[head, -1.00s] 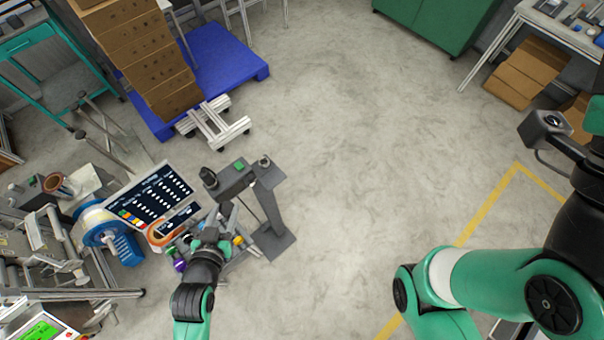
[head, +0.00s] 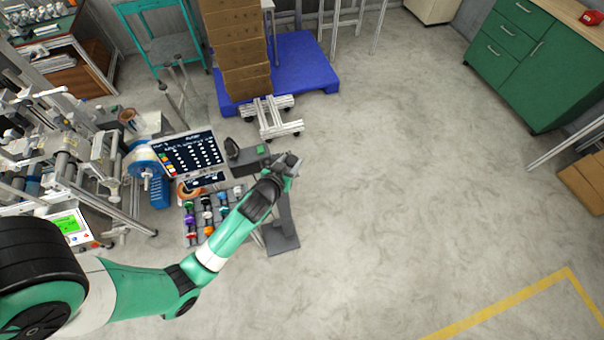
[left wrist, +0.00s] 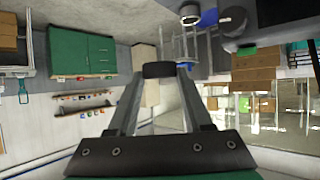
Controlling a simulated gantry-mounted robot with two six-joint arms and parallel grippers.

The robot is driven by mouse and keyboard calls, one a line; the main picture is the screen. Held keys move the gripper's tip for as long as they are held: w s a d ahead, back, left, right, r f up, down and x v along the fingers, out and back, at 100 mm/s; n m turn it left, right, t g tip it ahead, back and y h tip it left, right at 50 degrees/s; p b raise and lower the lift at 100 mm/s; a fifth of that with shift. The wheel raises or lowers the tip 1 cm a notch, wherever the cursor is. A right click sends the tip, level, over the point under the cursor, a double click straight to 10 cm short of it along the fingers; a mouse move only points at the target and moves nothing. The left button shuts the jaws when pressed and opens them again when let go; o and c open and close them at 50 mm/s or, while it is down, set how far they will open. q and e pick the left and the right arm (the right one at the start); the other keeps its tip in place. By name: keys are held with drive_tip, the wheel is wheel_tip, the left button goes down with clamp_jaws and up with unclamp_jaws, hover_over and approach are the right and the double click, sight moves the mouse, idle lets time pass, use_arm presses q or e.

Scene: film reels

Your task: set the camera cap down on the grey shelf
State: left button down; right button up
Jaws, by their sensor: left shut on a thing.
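My left gripper (head: 287,165) reaches in over the top of a dark grey stand (head: 287,225). In the left wrist view, my left gripper (left wrist: 158,76) is shut on a dark round cap (left wrist: 158,69), held between the fingertips. In the head view the cap is too small and covered to make out clearly. The flat grey top of the stand is mostly hidden behind the gripper, so I cannot tell whether the cap touches it. A grey box with a green button (head: 263,150) and a dark camera-like part (head: 232,149) stand just left of the gripper. My right gripper is out of view.
A dark display panel (head: 195,153) and a rack of coloured spools (head: 207,212) lie left of the stand. A blue pallet (head: 310,65) with stacked cartons (head: 236,50) is behind. The floor to the right is clear.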

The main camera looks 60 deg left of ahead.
use_arm(q)
drive_tip(key=shift+n+g+y, duration=0.4)
drive_tip(key=shift+n+y, duration=0.1)
drive_tip(key=shift+n, duration=0.1)
drive_tip(key=a+f, duration=0.1)
drive_tip(key=f, duration=0.1)
drive_tip(key=a+f+b, duration=0.1)
drive_tip(key=s+a+f, duration=0.1)
drive_tip(key=f, duration=0.1)
drive_tip(key=shift+f, duration=0.35)
wheel_tip(320, 180, down, 4)
drive_tip(key=shift+f+b, duration=0.1)
drive_tip(key=shift+b, duration=0.8)
drive_tip(key=shift+f, duration=0.15)
drive_tip(key=shift+c, duration=1.6)
unclamp_jaws()
